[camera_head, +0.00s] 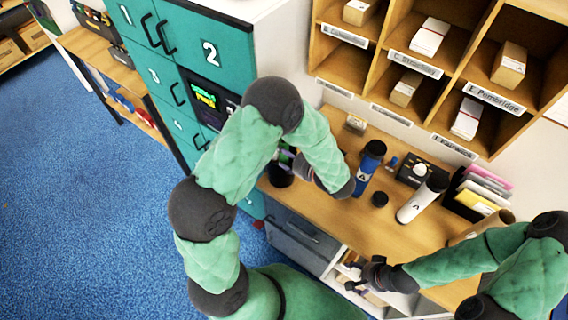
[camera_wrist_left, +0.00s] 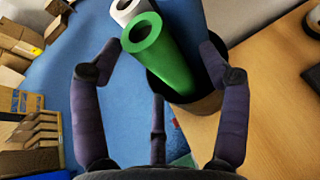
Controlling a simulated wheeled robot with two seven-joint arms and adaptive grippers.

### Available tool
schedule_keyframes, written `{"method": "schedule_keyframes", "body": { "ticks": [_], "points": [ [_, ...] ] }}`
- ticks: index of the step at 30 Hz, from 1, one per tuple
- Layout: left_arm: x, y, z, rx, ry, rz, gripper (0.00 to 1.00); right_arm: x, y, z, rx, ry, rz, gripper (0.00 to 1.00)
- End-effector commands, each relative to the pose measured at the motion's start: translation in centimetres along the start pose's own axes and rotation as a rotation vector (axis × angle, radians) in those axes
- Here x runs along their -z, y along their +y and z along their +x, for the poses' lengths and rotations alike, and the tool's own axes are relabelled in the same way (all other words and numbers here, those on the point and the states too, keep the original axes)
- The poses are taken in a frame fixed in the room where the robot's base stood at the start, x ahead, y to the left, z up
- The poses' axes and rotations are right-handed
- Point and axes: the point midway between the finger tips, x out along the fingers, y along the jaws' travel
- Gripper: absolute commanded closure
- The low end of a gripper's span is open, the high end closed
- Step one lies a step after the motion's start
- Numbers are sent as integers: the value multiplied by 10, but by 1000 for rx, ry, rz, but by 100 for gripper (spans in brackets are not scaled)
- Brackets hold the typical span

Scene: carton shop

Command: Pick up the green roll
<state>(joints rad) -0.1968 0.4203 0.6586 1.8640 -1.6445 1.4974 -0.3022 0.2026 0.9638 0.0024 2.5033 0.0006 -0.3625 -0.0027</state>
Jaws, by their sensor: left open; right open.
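The green roll (camera_wrist_left: 172,60) stands tilted in a dark round holder (camera_wrist_left: 205,102) in the left wrist view, its hollow end toward the camera. In the head view the holder (camera_head: 279,175) shows beside my left forearm, which hides most of the roll and that gripper. My right gripper (camera_head: 370,276) is open and empty near the desk's front edge.
On the desk (camera_head: 365,232) stand a blue bottle (camera_head: 369,168), a white cylinder (camera_head: 421,199), a black device (camera_head: 417,172) and a file rack (camera_head: 480,191). Wooden pigeonholes (camera_head: 386,70) with cartons rise behind. Teal lockers (camera_head: 190,65) stand left; blue floor (camera_head: 80,200) is open.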

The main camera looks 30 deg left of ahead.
Motion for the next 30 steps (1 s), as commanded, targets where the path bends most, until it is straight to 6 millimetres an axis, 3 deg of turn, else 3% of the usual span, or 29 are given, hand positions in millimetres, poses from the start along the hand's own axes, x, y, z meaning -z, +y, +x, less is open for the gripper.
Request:
{"method": "schedule_keyframes", "body": {
  "ticks": [2,9,22,30],
  "points": [
    [0,0,0,0,0,0,27,0,0,0,0,0,0,20],
    [0,0,0,0,0,0,95,0,0,0,0,0,0,20],
    [-5,0,-2,0,0,-1,96,0,0,0,0,0,0,20],
    [-34,-1,-14,2,-1,-5,96,0,0,-1,0,0,0,20]
  ]
}}
